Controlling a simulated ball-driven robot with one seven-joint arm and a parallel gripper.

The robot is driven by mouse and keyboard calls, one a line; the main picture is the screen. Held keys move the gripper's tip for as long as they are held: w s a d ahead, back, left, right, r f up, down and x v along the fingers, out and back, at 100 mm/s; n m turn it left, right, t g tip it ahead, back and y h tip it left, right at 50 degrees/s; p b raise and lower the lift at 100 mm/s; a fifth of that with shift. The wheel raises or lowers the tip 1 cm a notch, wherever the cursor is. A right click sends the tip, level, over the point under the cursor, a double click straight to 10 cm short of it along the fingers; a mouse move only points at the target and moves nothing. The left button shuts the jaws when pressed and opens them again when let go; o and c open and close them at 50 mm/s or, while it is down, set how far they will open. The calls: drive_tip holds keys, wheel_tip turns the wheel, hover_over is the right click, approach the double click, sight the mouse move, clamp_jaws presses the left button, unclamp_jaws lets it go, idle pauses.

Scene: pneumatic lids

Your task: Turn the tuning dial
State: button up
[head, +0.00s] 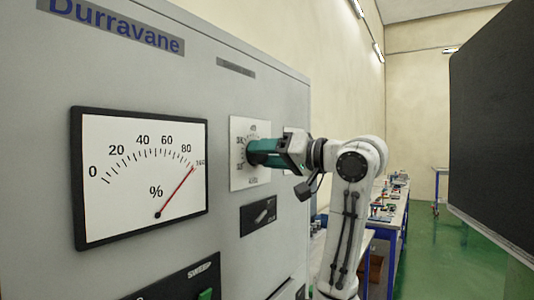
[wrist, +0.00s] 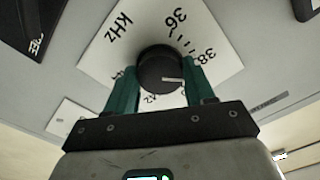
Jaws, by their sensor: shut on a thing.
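The tuning dial (wrist: 160,66) is a round black knob with a white pointer line, on a white kHz scale plate (wrist: 120,30) marked 36 and 38. In the wrist view its pointer line points right, toward the right finger. My gripper (wrist: 160,82) has its green fingers on either side of the knob and is shut on it. In the head view my gripper (head: 254,152) reaches the scale plate (head: 252,126) from the right, and its fingers hide the knob. The lower part of the scale is hidden in the wrist view.
A large percent meter (head: 142,170) is on the grey panel, its red needle near the top end, close to 100. A dark switch plate (head: 258,214) sits below the dial, and a panel labelled SWEEP (head: 180,280) is lower left. A dark screen (head: 492,120) stands at right.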

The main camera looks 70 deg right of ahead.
drive_tip(key=o, duration=1)
drive_tip(key=shift+o, duration=0.2)
drive_tip(key=b+v, duration=0.2)
drive_tip(key=v, duration=0.9)
